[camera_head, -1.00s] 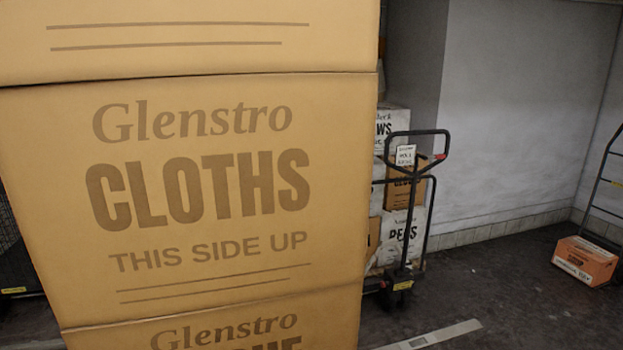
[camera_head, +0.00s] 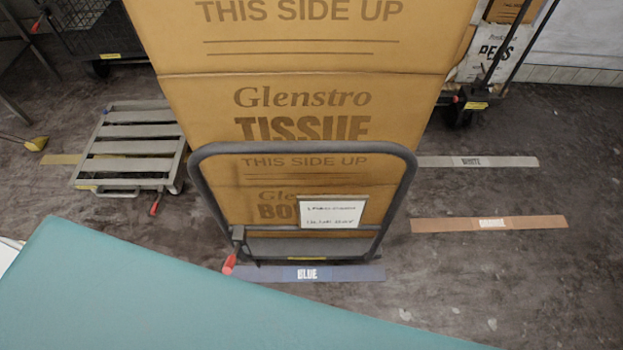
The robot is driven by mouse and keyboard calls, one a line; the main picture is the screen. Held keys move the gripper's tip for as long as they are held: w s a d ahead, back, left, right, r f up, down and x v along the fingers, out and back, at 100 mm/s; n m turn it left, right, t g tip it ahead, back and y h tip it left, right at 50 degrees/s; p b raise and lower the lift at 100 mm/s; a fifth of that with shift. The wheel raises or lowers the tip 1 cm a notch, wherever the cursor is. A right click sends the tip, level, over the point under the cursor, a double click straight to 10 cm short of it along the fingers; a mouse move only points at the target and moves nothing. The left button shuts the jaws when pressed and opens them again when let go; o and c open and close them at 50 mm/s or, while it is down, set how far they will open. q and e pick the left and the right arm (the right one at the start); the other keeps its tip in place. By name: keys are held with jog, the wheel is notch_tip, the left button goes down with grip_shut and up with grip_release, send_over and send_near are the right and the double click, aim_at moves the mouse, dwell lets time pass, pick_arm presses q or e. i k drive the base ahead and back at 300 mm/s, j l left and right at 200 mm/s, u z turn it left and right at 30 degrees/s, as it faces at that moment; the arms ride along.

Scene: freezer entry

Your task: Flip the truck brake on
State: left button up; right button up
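A platform truck with a dark tubular handle (camera_head: 303,148) stands in the middle, loaded with a tall stack of brown cartons (camera_head: 300,100). Its grey deck edge (camera_head: 310,246) lies low, just behind a floor strip marked BLUE. A small brake lever with a red tip (camera_head: 229,265) hangs at the lower left of the handle frame and points down and outward. I cannot tell its setting from this view. A white label (camera_head: 332,212) is on the handle side. Neither of my grippers is in view.
An empty slatted cart (camera_head: 130,148) with its own red-tipped lever (camera_head: 155,207) stands at left. Another loaded cart (camera_head: 468,105) is behind at right. Floor strips marked BLUE (camera_head: 260,274) and WHITE (camera_head: 515,162) and an orange strip (camera_head: 540,222) lie flat. Floor at right is open.

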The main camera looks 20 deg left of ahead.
aim_at(228, 267)
jog(key=u, duration=1.4)
jog(key=l+z, duration=0.2)
jog(key=k+l, duration=0.05)
jog(key=l, duration=0.05)
